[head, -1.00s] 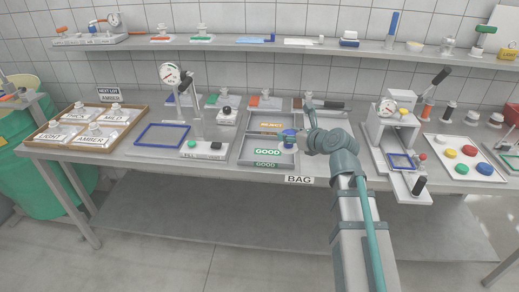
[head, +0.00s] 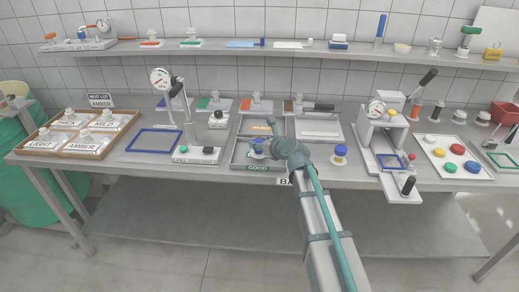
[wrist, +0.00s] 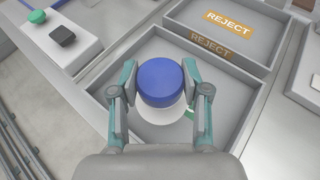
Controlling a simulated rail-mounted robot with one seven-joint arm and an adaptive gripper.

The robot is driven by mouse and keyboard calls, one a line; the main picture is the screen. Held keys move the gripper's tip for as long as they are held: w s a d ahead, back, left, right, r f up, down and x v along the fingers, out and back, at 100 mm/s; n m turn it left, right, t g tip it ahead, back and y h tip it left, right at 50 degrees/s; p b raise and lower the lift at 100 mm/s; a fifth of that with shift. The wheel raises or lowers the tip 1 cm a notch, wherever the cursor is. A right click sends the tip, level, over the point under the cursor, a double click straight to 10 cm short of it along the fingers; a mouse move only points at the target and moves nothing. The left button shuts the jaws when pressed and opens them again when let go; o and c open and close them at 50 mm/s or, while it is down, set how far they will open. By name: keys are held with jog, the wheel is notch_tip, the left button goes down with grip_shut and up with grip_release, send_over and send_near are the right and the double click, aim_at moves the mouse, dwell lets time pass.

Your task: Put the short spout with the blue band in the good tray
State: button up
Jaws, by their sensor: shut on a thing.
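My gripper (wrist: 160,90) is shut on a spout with a blue top (wrist: 160,82), with a white flange showing below it. The fingers grip it from both sides. The spout is over the good tray (wrist: 100,88), a grey open tray. In the head view my gripper (head: 262,147) is above this tray (head: 238,156), whose front carries a green GOOD label. Whether the spout's underside touches the tray floor cannot be told. Another blue-topped spout (head: 340,152) stands on the bench to the right of my arm.
The reject tray (wrist: 225,45) adjoins the good tray on its far side. A white block with green and black knobs (head: 196,154) stands just left. A press-like device (head: 388,130) and a tray of coloured caps (head: 455,158) are on the right.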

jog(key=shift+f, duration=1.5)
jog(key=o, duration=1.3)
jog(key=shift+f, duration=0.1)
jog(key=shift+c, duration=0.2)
jog(key=v, duration=1.2)
jog(key=shift+r+b, duration=0.25)
jog(key=shift+b, duration=0.15)
